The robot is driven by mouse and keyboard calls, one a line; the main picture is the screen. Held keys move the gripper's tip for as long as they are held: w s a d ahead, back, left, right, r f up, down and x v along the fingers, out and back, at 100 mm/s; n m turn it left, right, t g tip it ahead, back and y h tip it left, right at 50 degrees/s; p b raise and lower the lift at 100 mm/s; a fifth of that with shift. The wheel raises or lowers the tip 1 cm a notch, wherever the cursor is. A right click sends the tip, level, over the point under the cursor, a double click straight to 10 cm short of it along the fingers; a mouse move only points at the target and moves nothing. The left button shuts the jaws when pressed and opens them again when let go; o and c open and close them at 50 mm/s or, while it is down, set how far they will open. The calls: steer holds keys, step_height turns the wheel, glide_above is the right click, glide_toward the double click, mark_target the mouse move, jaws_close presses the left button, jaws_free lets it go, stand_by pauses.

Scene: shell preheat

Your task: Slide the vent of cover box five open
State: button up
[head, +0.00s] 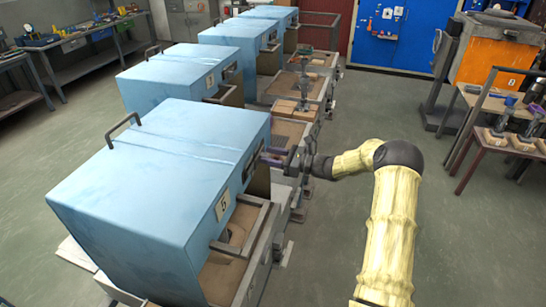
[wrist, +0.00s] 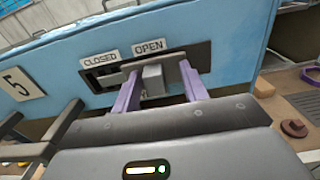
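Cover box five (head: 130,185) is the large blue box nearest in the head view, with a "5" plate that also shows in the wrist view (wrist: 17,83). In the wrist view, its vent has a dark slot (wrist: 200,55) with a grey knob (wrist: 152,79), under labels reading CLOSED (wrist: 100,60) and OPEN (wrist: 149,46). The knob stands below the OPEN label. My gripper (wrist: 158,84) has its purple fingers open on either side of the knob. A gap shows on the right; I cannot tell if the left finger touches. The gripper (head: 273,157) is at the box's right face in the head view.
A grey handle frame (head: 262,213) juts from the box front, left of my gripper in the wrist view. More blue boxes (head: 180,78) stand in a row behind. A table with parts (head: 495,135) stands at right. Floor (head: 465,240) is clear at lower right.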

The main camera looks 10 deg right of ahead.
steer(key=b+v, duration=0.4)
steer(key=v, duration=1.3)
steer(key=shift+s, duration=0.1)
steer(key=s+a+f+n+g+h, duration=0.4)
steer(key=s+a+n+g+h, duration=0.35)
steer(key=a, duration=0.55)
steer(key=s+r+n+t+h, duration=0.1)
steer(key=s+n+h, duration=0.7)
steer(key=s+n, duration=0.8)
steer(key=s+a+r, duration=0.1)
steer(key=s, duration=0.2)
steer(key=shift+s, duration=0.4)
